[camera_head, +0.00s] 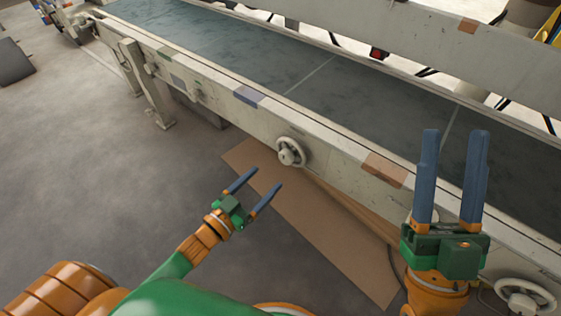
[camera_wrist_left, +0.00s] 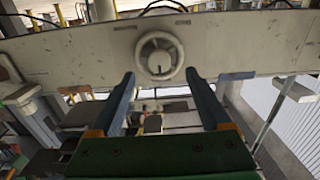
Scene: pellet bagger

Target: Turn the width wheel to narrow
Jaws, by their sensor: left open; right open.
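A pale round handwheel (camera_head: 291,152) with a central hub is mounted on the near side rail of the conveyor in the head view. It shows face-on in the left wrist view (camera_wrist_left: 160,55), ahead of and between the fingers. My left gripper (camera_head: 255,190) is open and empty, below and left of this wheel and apart from it. A second pale handwheel (camera_head: 525,298) sits at the lower right of the rail. My right gripper (camera_head: 450,150) is open and empty, raised in front of the belt at the right. I cannot tell which wheel sets the width.
The conveyor's dark belt (camera_head: 325,82) runs between two pale rails. Coloured patches, blue (camera_head: 248,96) and brown (camera_head: 384,169), mark the near rail. A brown board (camera_head: 330,235) lies on the floor below. The grey floor (camera_head: 80,180) at left is clear.

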